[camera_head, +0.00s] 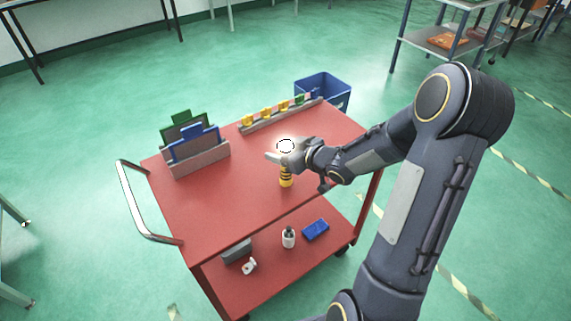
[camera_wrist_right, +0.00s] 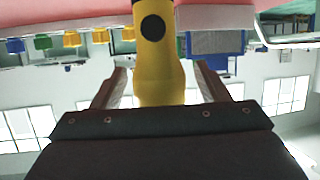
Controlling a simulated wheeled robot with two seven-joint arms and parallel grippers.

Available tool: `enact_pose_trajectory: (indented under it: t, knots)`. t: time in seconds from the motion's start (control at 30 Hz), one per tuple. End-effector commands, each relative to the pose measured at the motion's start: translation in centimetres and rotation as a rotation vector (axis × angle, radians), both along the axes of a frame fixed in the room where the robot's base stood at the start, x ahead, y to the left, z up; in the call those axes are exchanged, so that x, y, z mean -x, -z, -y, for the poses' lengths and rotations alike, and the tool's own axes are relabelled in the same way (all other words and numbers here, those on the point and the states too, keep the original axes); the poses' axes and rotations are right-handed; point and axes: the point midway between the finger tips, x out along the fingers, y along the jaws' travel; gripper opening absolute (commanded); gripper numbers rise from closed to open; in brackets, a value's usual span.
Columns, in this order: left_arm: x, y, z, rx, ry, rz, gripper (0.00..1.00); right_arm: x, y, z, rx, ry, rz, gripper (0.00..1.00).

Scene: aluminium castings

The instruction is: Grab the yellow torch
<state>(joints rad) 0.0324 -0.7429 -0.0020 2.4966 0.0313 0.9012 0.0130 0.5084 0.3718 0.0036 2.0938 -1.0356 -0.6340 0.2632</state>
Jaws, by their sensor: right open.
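The yellow torch (camera_head: 286,180) with dark bands stands upright on the red cart's top. My right gripper (camera_head: 275,158) is at its upper part and hides some of it. In the right wrist view the torch (camera_wrist_right: 160,72) lies between the two fingers of my right gripper (camera_wrist_right: 162,86), with a gap on either side. The gripper is open and holds nothing. A white round face with a dark ring shows just above the gripper in the head view; I cannot tell whether it is the torch's end. My left gripper is not in view.
The red cart (camera_head: 190,220) carries a rack with green and blue plates (camera_head: 197,155) at left and a rail of small coloured pieces (camera_head: 285,115) behind. A white bottle (camera_head: 288,237) and blue box (camera_head: 315,230) lie below. A blue bin (camera_head: 322,88) stands behind.

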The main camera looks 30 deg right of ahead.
Motion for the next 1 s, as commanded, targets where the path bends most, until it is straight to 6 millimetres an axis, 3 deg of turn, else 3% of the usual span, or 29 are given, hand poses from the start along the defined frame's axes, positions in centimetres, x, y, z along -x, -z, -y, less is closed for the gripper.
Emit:
enact_pose_trajectory:
  t: [0.33,0.73,1.0]
  knots:
    - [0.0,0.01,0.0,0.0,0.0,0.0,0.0,-0.95,0.42,-0.27,0.001,0.001,-0.001,0.68]
    - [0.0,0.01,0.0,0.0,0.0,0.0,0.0,-0.93,0.41,-0.24,0.001,0.001,-0.001,0.16]
    - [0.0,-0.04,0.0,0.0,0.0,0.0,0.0,-0.95,0.21,-0.25,0.0,0.001,0.001,0.15]
